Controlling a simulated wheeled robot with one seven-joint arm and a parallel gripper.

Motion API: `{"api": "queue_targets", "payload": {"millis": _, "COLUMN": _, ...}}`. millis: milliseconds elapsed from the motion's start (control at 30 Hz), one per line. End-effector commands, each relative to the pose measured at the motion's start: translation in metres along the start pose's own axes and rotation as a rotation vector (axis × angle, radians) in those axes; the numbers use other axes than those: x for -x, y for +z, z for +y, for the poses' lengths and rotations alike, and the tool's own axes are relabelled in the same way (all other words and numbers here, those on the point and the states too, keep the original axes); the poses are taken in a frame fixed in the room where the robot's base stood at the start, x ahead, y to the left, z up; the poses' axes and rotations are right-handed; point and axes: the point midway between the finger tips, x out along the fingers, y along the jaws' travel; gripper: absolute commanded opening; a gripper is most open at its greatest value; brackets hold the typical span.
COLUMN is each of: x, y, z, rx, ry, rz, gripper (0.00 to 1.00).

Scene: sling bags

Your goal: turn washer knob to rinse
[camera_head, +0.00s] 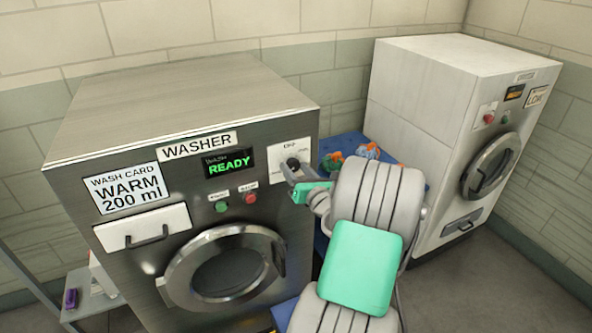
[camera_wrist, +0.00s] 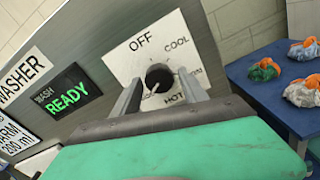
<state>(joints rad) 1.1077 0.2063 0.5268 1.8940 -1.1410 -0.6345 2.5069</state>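The washer (camera_head: 180,90) is a steel machine at the left in the head view, with a display reading READY (camera_head: 229,163). Its black knob (camera_wrist: 159,77) sits on a white dial plate (camera_wrist: 178,30) marked OFF, COOL and HOT; another label is partly hidden, and I cannot read a rinse mark. The knob's pointer points toward the lower left in the wrist view. My gripper (camera_wrist: 160,92) is in front of the dial, its two fingers apart on either side of the knob. Contact with the knob cannot be made out. The knob also shows in the head view (camera_head: 293,163).
A green button (camera_head: 221,207) and a red button (camera_head: 250,198) lie left of the dial, above the round door (camera_head: 225,265). A blue table (camera_wrist: 262,88) with several bundles stands to the right. A white dryer-like machine (camera_head: 420,95) stands beyond it.

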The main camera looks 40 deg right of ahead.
Motion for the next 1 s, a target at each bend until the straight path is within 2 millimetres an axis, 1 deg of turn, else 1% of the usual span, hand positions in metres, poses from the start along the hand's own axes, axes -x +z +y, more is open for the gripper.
{"api": "queue_targets", "payload": {"millis": 33, "x": 0.0, "y": 0.0, "z": 0.0, "rx": 0.0, "ry": 0.0, "rz": 0.0, "gripper": 0.56}}
{"api": "queue_targets", "payload": {"millis": 100, "x": 0.0, "y": 0.0, "z": 0.0, "rx": 0.001, "ry": 0.0, "rz": 0.0, "gripper": 0.59}}
{"api": "queue_targets", "payload": {"millis": 267, "x": 0.0, "y": 0.0, "z": 0.0, "rx": 0.001, "ry": 0.0, "rz": 0.0, "gripper": 0.59}}
{"api": "queue_targets", "payload": {"millis": 367, "x": 0.004, "y": -0.001, "z": -0.001, "rx": 0.001, "ry": -0.001, "rz": 0.0, "gripper": 0.59}}
{"api": "queue_targets", "payload": {"millis": 467, "x": 0.019, "y": -0.002, "z": -0.002, "rx": 0.0, "ry": -0.003, "rz": -0.001, "gripper": 0.59}}
{"api": "queue_targets", "payload": {"millis": 600, "x": 0.049, "y": -0.002, "z": -0.003, "rx": 0.001, "ry": -0.005, "rz": -0.001, "gripper": 0.59}}
{"api": "queue_targets", "payload": {"millis": 700, "x": 0.066, "y": -0.002, "z": -0.003, "rx": 0.0, "ry": -0.005, "rz": -0.001, "gripper": 0.59}}
{"api": "queue_targets", "payload": {"millis": 833, "x": 0.077, "y": -0.001, "z": -0.001, "rx": 0.001, "ry": -0.001, "rz": 0.0, "gripper": 0.59}}
{"api": "queue_targets", "payload": {"millis": 1000, "x": 0.078, "y": 0.0, "z": 0.0, "rx": 0.001, "ry": 0.0, "rz": 0.0, "gripper": 0.59}}
